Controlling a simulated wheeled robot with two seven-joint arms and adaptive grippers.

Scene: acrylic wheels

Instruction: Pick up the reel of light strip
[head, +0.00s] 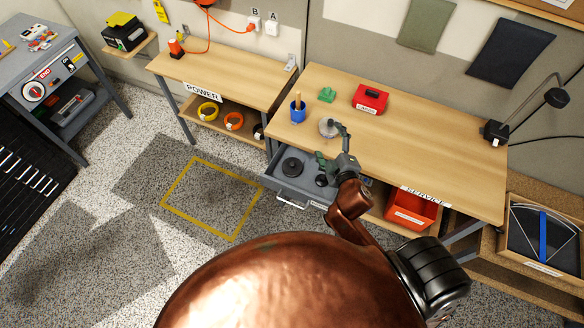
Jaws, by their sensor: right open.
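A round pale grey disc, which looks like the reel of light strip (327,128), lies on the service workbench (420,150) near its front edge. My right gripper (328,142) is open, with its fingers spread at the bench's front edge. One finger reaches up beside the right side of the reel, and the other is lower, over the drawer. I cannot tell whether the finger touches the reel. My left gripper is not in view.
An open drawer (270,181) below holds dark round parts. A lamp (495,133) stands right. Yellow (208,111) and orange coils (234,121) lie on the left shelf.

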